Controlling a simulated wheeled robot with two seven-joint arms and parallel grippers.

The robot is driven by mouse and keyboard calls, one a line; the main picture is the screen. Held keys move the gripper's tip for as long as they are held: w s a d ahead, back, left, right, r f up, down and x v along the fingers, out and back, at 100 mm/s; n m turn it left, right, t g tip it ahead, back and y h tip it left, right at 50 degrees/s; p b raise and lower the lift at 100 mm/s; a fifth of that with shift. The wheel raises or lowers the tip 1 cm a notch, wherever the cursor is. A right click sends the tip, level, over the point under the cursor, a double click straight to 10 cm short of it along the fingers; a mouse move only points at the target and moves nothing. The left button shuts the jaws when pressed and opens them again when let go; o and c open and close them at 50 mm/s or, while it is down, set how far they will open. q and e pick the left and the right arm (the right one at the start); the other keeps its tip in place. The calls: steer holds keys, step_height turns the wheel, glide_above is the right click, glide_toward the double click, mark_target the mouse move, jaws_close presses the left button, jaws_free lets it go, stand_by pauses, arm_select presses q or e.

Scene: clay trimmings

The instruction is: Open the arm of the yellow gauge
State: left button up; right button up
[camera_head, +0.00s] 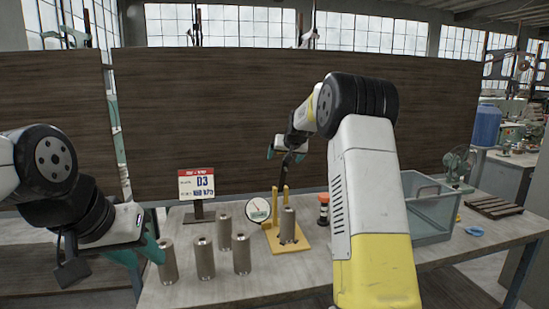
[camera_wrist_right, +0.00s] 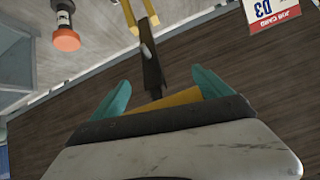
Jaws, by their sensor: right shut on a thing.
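The yellow gauge (camera_head: 272,241) stands on the table, with a round white dial (camera_head: 258,210) at its left and a metal cylinder (camera_head: 288,228) on its base. Its dark arm (camera_head: 286,174) rises steeply above the yellow post. In the right wrist view, the dark arm (camera_wrist_right: 152,70) ends at a yellow piece (camera_wrist_right: 172,101) between the teal fingers. My right gripper (camera_head: 285,155) is shut on this end, above the gauge. My left gripper (camera_head: 146,263) is open and empty, low at the left beside a standing cylinder (camera_head: 168,261).
Several metal cylinders (camera_head: 204,258) stand left of the gauge. A D3 card sign (camera_head: 196,183) is behind them. An orange-topped item (camera_head: 323,211) stands right of the gauge, partly behind my right arm. A grey bin (camera_head: 432,220), blue ring (camera_head: 474,231) and slatted pallet (camera_head: 490,207) are farther right.

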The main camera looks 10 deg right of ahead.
steer(key=shift+s+a+f, duration=0.1)
steer(key=shift+f, duration=0.45)
steer(key=o, duration=1.8)
steer(key=shift+o, duration=0.2)
steer(key=shift+r, duration=0.4)
steer(key=v, duration=0.7)
steer(key=shift+s, duration=0.2)
